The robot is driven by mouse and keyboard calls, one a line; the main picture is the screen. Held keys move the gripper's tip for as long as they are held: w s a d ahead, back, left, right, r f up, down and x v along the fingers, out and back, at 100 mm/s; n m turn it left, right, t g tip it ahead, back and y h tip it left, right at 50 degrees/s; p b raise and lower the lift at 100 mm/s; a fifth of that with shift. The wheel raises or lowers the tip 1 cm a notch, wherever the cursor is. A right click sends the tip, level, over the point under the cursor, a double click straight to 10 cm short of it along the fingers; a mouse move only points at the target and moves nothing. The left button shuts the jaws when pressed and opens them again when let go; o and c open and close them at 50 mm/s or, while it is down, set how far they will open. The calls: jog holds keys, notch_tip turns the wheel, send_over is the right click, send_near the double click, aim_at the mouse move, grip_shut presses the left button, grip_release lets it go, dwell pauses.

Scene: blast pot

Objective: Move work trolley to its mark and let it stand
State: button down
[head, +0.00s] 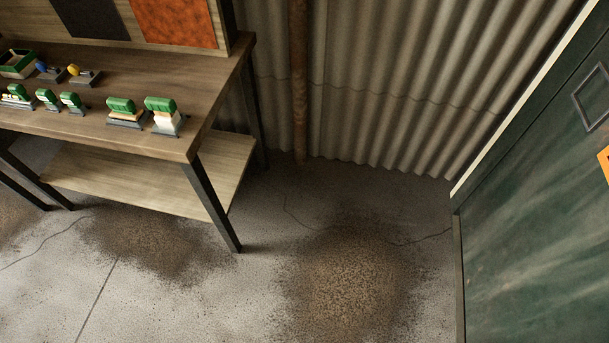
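No work trolley that I can make out shows in the head view. No floor mark is clearly seen either; the floor carries only dark, grainy stains and cracks. My gripper is not in this view.
A wooden workbench (185,140) with dark metal legs and a lower shelf (150,180) stands at left, with several green-topped tools (161,112) on it. Corrugated wall (370,80) and a rusty pipe (299,80) are behind. A green door or panel (535,210) is at right. The stained floor (350,280) between is clear.

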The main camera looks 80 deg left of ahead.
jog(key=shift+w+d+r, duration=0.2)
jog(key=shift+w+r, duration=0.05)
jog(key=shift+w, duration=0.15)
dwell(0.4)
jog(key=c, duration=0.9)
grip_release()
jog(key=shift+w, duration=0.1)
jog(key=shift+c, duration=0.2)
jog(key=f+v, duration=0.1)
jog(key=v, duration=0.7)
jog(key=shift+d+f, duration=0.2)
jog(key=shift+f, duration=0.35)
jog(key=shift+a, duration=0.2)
